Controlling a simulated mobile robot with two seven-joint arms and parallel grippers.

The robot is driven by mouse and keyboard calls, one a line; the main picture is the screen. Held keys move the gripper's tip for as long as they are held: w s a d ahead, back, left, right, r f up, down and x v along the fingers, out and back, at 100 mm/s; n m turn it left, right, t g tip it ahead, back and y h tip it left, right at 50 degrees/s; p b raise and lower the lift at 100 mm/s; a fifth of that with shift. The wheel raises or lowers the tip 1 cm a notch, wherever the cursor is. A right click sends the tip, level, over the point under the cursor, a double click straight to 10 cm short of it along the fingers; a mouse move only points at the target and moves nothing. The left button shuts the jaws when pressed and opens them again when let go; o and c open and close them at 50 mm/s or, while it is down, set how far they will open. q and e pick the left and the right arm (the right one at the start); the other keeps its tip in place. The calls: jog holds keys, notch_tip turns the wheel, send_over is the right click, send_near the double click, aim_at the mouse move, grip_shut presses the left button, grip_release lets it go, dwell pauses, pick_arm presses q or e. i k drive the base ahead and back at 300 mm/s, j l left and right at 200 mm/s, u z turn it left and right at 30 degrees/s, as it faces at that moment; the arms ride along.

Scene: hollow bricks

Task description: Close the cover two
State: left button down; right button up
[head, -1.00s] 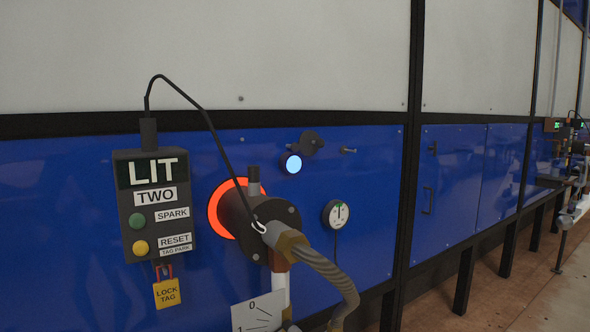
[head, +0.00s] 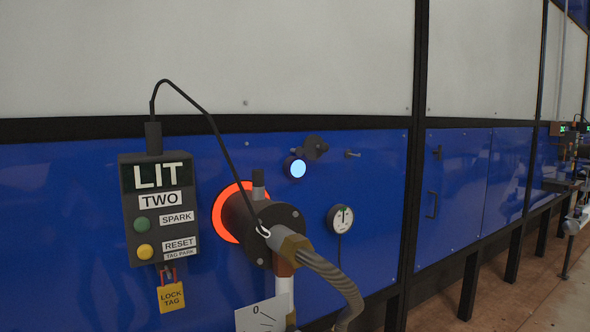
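The dark round cover (head: 316,147) sits on the blue panel, up and right of a round sight hole (head: 295,168) that glows pale blue. The cover is swung aside, so most or all of the hole shows. A small metal peg (head: 352,154) sticks out of the panel to the right of the cover. The control box marked TWO (head: 157,208) hangs to the left and its display reads LIT. Neither of my grippers is in view.
A dark burner (head: 262,222) with a glowing orange ring (head: 219,213) juts out below the hole, with a cable and a ribbed hose (head: 330,272). A round gauge (head: 340,219) is right of it. A yellow lock tag (head: 171,297) hangs under the box. Floor shows at right.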

aim_at(313, 146)
jog(key=i+l+u, duration=0.1)
jog(key=u, duration=0.75)
jog(key=l+u, duration=0.3)
jog(key=l, duration=0.15)
jog(key=l+u, duration=0.5)
jog(key=l, duration=0.9)
